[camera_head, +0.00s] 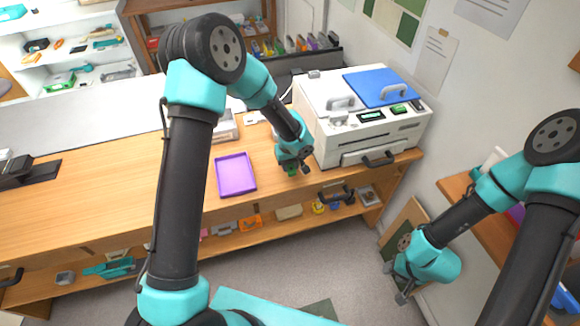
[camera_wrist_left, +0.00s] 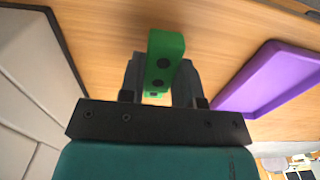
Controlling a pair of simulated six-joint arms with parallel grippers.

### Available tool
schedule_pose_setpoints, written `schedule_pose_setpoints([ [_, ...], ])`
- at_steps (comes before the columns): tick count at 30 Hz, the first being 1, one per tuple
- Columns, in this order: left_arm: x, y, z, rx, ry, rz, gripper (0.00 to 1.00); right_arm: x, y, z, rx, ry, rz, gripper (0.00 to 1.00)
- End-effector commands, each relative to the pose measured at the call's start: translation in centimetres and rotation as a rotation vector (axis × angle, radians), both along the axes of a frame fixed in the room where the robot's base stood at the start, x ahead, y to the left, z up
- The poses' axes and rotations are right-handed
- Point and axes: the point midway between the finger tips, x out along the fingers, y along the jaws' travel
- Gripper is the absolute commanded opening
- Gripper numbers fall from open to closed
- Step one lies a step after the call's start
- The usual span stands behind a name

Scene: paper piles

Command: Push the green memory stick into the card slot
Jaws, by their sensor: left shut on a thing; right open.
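My right gripper (camera_head: 395,283) is open and empty, low at the right, away from the counter. I cannot make out for certain which opening is the card slot.
A white machine (camera_head: 335,130) with a blue lid panel (camera_head: 380,87) and small green displays stands right of my left gripper. A purple tray (camera_head: 235,175) lies to its left on the wooden counter (camera_head: 130,190). Small items fill the shelf below. The counter's left part is mostly clear.

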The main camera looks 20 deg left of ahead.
Motion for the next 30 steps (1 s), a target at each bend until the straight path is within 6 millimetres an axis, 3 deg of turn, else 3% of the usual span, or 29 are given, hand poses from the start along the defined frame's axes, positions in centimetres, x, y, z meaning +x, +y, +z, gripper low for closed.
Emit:
schedule_pose_setpoints([
  [8,1.8,0.5,-0.2,-0.001,-0.002,0.002,0.08,0.0,0.0,0.0,0.0,0.0,0.0,0.43],
  [15,1.6,0.5,-3.2,-0.002,0.002,-0.001,0.08,0.0,0.0,0.0,0.0,0.0,0.0,0.43],
  [28,1.6,0.5,-3.6,-0.002,0.001,0.0,0.08,0.0,0.0,0.0,0.0,0.0,0.0,0.43],
  [29,1.6,0.5,-3.6,-0.002,0.0,0.0,0.33,0.0,0.0,0.0,0.0,0.0,0.0,0.43],
  [30,1.6,0.5,-3.6,-0.002,0.0,0.0,0.37,0.0,0.0,0.0,0.0,0.0,0.0,0.43],
])
